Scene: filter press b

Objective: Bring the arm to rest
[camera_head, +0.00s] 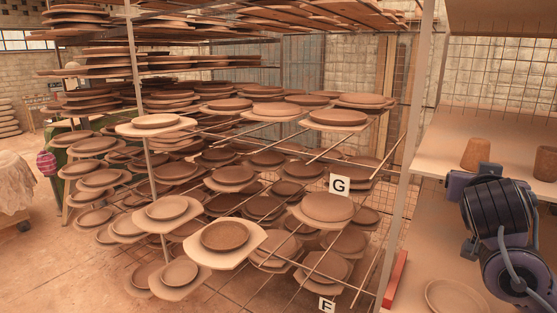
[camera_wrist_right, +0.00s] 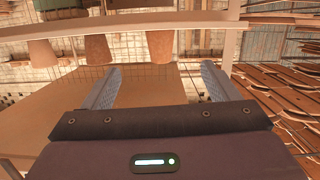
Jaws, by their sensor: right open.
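My right gripper (camera_wrist_right: 161,68) is open, with its two fingers apart and nothing between them in the right wrist view. In the head view my right arm is at the right edge, in front of the pale shelves, and its fingers are hard to make out. Two brown clay cups, one nearer (camera_head: 545,163) and one farther (camera_head: 477,153), stand on the upper shelf behind it. The wrist view is turned over and shows several cups near its top, beyond the fingertips. I see no contact with them. My left gripper is out of view.
A tall rack (camera_head: 138,85) of boards with clay plates fills the left and middle; one board (camera_head: 202,250) juts forward. Signs G (camera_head: 339,186) and F (camera_head: 326,305) hang on it. A plate (camera_head: 456,297) lies on the lower shelf beside a red block (camera_head: 396,280).

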